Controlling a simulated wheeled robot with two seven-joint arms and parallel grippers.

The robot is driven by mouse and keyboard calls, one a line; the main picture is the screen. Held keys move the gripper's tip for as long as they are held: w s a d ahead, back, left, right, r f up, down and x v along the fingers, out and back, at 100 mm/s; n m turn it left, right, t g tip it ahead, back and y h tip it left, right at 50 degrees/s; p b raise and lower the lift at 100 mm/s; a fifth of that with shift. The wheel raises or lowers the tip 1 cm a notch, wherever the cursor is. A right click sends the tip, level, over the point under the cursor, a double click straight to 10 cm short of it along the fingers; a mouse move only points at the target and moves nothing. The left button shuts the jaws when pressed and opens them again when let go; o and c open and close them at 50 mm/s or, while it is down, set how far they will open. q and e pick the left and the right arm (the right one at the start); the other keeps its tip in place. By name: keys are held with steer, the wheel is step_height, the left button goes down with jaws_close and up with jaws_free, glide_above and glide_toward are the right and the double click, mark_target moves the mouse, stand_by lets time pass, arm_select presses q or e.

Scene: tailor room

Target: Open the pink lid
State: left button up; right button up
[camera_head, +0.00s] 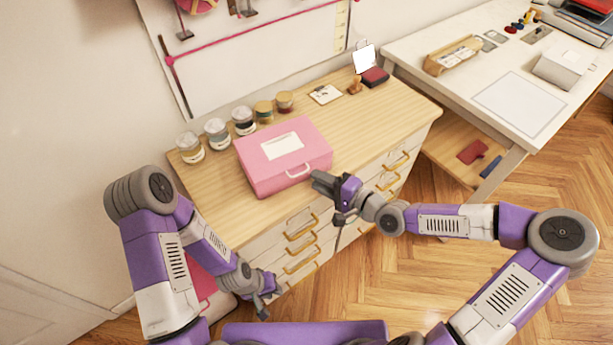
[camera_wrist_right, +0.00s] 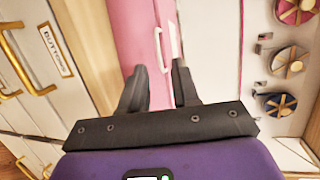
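The pink box (camera_head: 265,175) sits on the wooden dresser top, its pink lid (camera_head: 310,141) shut. A pale label lies on the lid. A light pink handle (camera_head: 299,170) is on the box's front side, and it also shows in the right wrist view (camera_wrist_right: 158,48). My right gripper (camera_head: 318,182) is just in front of the box, near the handle. In the right wrist view its two fingers (camera_wrist_right: 160,88) are apart with nothing between them, and the pink box (camera_wrist_right: 134,35) lies beyond. My left gripper (camera_head: 268,290) is low by the dresser front, away from the box; its finger opening is unclear.
Several jars (camera_head: 217,133) stand behind the box along the wall. A small card (camera_head: 325,95), a stamp and an open ink pad (camera_head: 375,77) lie at the dresser's far end. Drawers with brass handles (camera_head: 301,226) face me. A white table (camera_head: 483,75) stands at right.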

steer(key=shift+b+x, duration=0.55)
steer(key=shift+x, duration=1.95)
jaws_close()
